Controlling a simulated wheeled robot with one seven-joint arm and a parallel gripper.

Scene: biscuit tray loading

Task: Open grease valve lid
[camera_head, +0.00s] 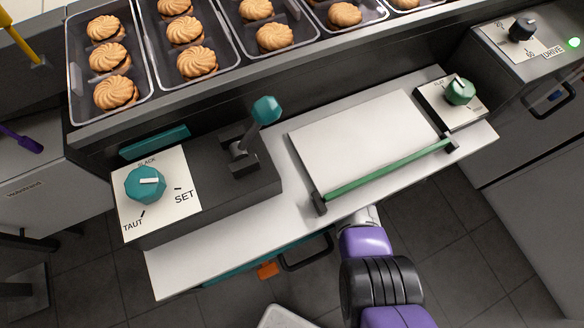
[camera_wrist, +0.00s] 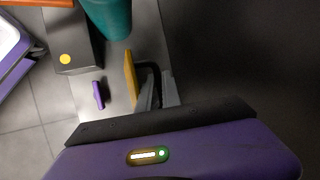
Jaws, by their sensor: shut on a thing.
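In the wrist view a narrow yellow plate (camera_wrist: 131,79), which looks like the lid, stands at the tips of my gripper (camera_wrist: 148,84). The dark fingers are shut on it, though the contact is partly hidden. A small purple handle (camera_wrist: 98,94) sits just left of the plate on a pale grey surface (camera_wrist: 118,88). I cannot tell whether the lid is lifted. In the head view my gripper is hidden under the worktop; only my purple and black arm shows.
A dark box (camera_wrist: 75,45) with a yellow dot and a teal cylinder (camera_wrist: 108,14) stand close to the gripper. The worktop (camera_head: 215,245) lies above, with a teal knob (camera_head: 146,184), a lever (camera_head: 262,112) and a green bar (camera_head: 385,172). Biscuit trays (camera_head: 75,80) line the back.

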